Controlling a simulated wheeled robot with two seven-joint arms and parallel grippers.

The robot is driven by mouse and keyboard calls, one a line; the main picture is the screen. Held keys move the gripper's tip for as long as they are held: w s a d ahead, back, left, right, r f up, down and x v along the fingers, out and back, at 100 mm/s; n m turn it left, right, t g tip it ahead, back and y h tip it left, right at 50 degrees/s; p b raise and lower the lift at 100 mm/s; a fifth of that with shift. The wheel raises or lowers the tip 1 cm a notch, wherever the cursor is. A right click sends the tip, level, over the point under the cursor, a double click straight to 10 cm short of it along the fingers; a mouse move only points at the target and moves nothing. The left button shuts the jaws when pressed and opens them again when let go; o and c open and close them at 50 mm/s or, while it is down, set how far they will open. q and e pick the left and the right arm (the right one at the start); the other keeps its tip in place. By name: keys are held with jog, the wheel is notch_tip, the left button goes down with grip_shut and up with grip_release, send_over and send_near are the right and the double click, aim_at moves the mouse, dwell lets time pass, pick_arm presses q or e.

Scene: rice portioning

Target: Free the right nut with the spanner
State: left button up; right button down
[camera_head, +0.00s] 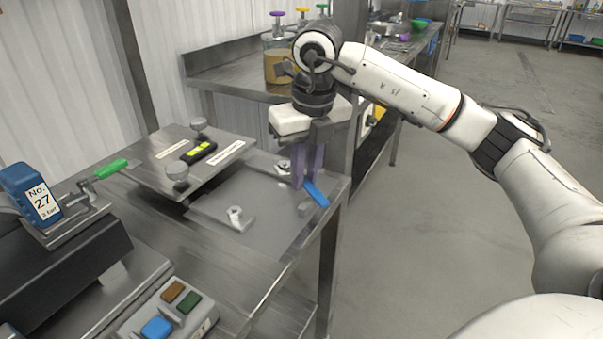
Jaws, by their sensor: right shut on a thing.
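My right gripper (308,178) has purple fingers and points down over the right corner of the metal plate. It is shut on the spanner, whose blue handle (317,194) sticks out toward the front right. The spanner's head is mostly hidden behind the fingers. The right nut (284,168) sits on the plate (208,207) just left of the fingers; I cannot tell whether the spanner's head is around it. Another nut (236,214) sits nearer me on the same plate. My left gripper is not in view.
The floor at right is clear.

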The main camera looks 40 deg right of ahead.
jog(key=shift+d, duration=0.1)
jog(key=shift+d, duration=0.1)
jog(key=shift+d+n, duration=0.65)
jog(key=shift+n, duration=0.25)
jog(key=shift+a+r+m+p, duration=0.1)
jog(key=shift+a+m+p, duration=0.45)
jog(key=shift+a+m, duration=0.35)
jog(key=shift+w+a+m+p, duration=0.25)
jog(key=shift+a+m, duration=0.35)
jog(key=shift+m, duration=0.3)
jog(key=shift+r+p, duration=0.4)
jog(key=shift+r+p, duration=0.4)
jog(key=shift+r, duration=0.1)
